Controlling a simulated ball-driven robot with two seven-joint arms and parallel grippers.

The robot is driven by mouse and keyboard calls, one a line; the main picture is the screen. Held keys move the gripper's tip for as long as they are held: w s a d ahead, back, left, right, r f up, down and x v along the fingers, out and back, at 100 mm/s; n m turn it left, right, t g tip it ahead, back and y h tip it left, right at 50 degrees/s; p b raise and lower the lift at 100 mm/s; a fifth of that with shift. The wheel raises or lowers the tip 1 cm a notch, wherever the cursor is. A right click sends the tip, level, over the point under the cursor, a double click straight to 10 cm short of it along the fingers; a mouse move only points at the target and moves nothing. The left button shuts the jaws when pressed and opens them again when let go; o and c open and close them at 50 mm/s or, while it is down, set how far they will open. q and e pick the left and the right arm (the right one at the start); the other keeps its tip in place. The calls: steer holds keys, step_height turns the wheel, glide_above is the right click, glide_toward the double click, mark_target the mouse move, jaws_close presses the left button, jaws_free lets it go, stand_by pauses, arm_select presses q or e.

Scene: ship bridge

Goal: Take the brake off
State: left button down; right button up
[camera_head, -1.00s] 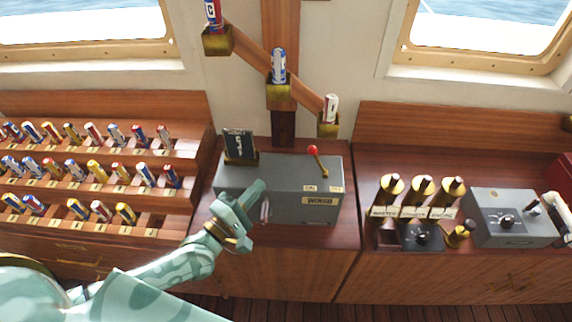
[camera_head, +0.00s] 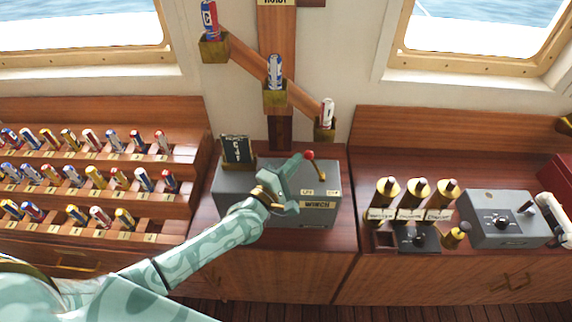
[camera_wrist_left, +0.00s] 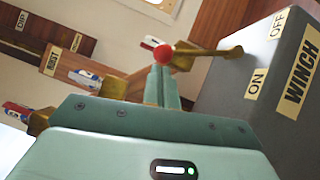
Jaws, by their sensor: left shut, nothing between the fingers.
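A grey winch box (camera_head: 318,219) stands on the wooden counter, with a brass lever (camera_head: 319,172) ending in a red knob (camera_head: 309,155) on its top. Labels reading ON and OFF are on the box, and a WINCH label is on its front. My left gripper (camera_head: 299,160) is shut and empty, its fingertips right by the red knob. In the left wrist view the closed fingers (camera_wrist_left: 162,75) point at the knob (camera_wrist_left: 163,54), and the lever (camera_wrist_left: 205,52) runs right from it. I cannot tell whether they touch. My right gripper is out of view.
A small dark card (camera_head: 237,149) stands at the box's back left. Racks of coloured cylinders (camera_head: 95,178) fill the left. Brass handles (camera_head: 415,193) and a grey dial box (camera_head: 505,217) stand on the right counter. A sloping wall rail (camera_head: 247,73) carries three brass holders above.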

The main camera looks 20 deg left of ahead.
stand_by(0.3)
arm_select(q)
steer(key=w+d+r+m+g+p, duration=0.1)
steer(key=d+m+p, duration=0.1)
steer(key=d+p, duration=0.2)
steer(key=w+d+r+m+g+y+p, duration=0.1)
steer(key=d+r+m+g+p, duration=0.1)
steer(key=d+p, duration=0.3)
steer(key=p, duration=0.3)
steer(key=shift+w+m, duration=0.2)
steer(key=shift+m, duration=0.2)
steer(key=shift+d+r, duration=0.1)
steer(key=shift+d, duration=0.1)
stand_by(0.3)
